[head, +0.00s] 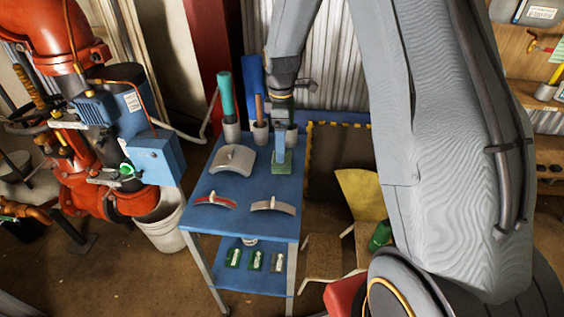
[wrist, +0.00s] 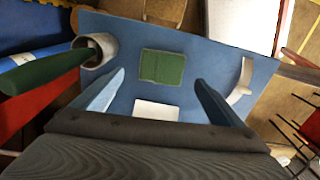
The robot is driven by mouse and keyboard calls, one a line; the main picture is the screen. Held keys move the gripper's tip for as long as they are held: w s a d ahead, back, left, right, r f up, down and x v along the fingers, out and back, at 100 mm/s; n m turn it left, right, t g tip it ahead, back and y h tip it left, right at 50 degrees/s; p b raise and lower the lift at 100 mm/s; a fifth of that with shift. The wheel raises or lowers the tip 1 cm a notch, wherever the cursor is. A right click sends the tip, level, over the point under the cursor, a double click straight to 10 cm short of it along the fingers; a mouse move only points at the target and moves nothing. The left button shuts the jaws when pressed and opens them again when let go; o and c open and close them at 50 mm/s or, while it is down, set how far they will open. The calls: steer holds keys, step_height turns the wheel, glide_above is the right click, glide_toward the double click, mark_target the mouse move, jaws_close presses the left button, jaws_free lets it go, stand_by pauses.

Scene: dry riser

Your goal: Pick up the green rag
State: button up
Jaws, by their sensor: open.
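The green rag (head: 284,168) is a small folded square lying flat on the blue cart's top (head: 222,184), near its right edge. In the wrist view the rag (wrist: 163,68) lies ahead, between the lines of the two fingers. My gripper (head: 279,156) points down over the rag, and its blue fingers hide part of it in the head view. In the wrist view my gripper (wrist: 160,80) is open, with nothing held between the fingers. Whether the fingertips touch the rag or cart cannot be told.
Grey cups (head: 232,131) with upright handles stand along the cart's back edge. A white curved-handled piece (head: 232,160) and two smaller handled pieces (head: 214,201) (head: 273,206) lie on top. A pale square (wrist: 156,110) lies near the rag. Red pipework (head: 75,60) stands left.

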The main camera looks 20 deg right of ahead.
mark_target(286, 167)
steer(key=f, duration=0.1)
steer(key=f+p, duration=0.1)
steer(key=f, duration=0.1)
steer(key=f+p, duration=0.1)
steer(key=shift+s+d+f, duration=0.3)
steer(key=shift+w+f, duration=0.1)
steer(key=shift+f, duration=0.55)
steer(key=shift+c, duration=0.2)
steer(key=c, duration=1.1)
